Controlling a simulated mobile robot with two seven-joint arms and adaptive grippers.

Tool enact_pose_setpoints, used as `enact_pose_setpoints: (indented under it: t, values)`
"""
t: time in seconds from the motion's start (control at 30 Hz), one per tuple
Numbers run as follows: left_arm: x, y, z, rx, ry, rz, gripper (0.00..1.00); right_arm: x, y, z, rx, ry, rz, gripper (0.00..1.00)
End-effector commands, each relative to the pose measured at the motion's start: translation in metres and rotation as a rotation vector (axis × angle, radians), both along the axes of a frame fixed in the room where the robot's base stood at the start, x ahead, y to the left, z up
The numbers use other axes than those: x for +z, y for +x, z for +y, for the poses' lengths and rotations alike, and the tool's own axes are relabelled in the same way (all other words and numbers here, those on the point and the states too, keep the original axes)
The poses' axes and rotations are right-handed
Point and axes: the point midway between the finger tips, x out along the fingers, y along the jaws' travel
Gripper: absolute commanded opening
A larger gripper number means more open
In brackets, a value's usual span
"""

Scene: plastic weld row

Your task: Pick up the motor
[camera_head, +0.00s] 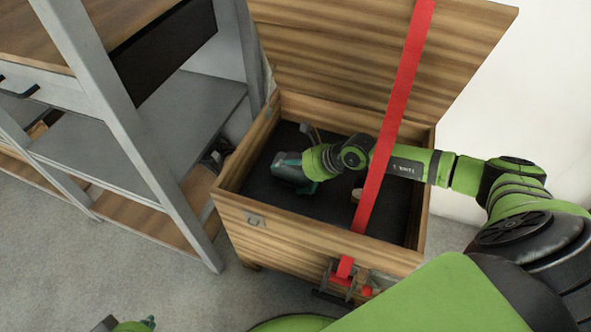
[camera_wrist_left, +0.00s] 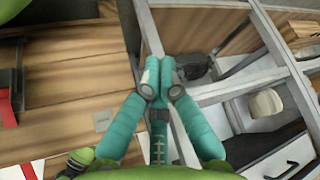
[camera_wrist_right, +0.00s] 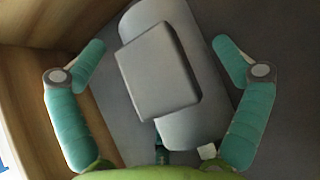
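The motor (camera_wrist_right: 160,75), a grey rounded body with a raised box-shaped block, lies on the dark floor of an open wooden crate (camera_head: 305,238). My right gripper (camera_head: 292,174) is down inside the crate at the motor. In the right wrist view its teal fingers (camera_wrist_right: 160,52) are spread wide, one on each side of the motor, with gaps between. In the head view the gripper hides much of the motor. My left gripper (camera_wrist_left: 165,68) has its fingertips together, with nothing seen between them. It shows only partly at the head view's bottom edge.
The crate's lid (camera_head: 335,45) is up, and a red strap (camera_head: 395,120) runs down across the opening. Crate walls surround my right gripper. A grey metal shelf rack (camera_head: 130,120) stands at left. The floor (camera_head: 100,250) in front is clear.

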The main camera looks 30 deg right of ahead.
Motion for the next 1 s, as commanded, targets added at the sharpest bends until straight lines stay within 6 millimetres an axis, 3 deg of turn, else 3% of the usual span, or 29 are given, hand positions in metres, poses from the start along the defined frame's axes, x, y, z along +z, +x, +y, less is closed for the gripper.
enact_pose_setpoints:
  t: [0.03, 0.1, 0.17, 0.63, 0.97, 1.0]
  values:
    - [0.0, 0.0, 0.0, 0.0, 0.0, 0.0, 0.0, 0.0, 0.0, 0.0, 0.0, 0.0, 0.0, 0.72]
    - [0.0, 0.0, 0.0, 0.0, 0.0, 0.001, 0.0, 0.0, 0.0, 0.0, 0.0, 0.0, 0.0, 0.44]
    - [0.0, 0.0, 0.0, 0.0, 0.0, 0.001, 0.0, 0.0, 0.0, 0.0, 0.0, 0.0, 0.0, 0.24]
    - [0.0, -0.003, 0.001, 0.0, 0.002, 0.016, 0.0, 0.008, 0.003, 0.0, 0.0, 0.004, -0.012, 0.23]
    - [-0.016, -0.05, 0.017, 0.032, 0.039, 0.251, 0.0, 0.028, 0.004, 0.001, 0.001, 0.004, -0.015, 0.23]
    - [-0.021, -0.047, 0.016, 0.03, 0.038, 0.251, 0.0, 0.035, 0.004, 0.0, 0.0, 0.004, -0.016, 0.23]
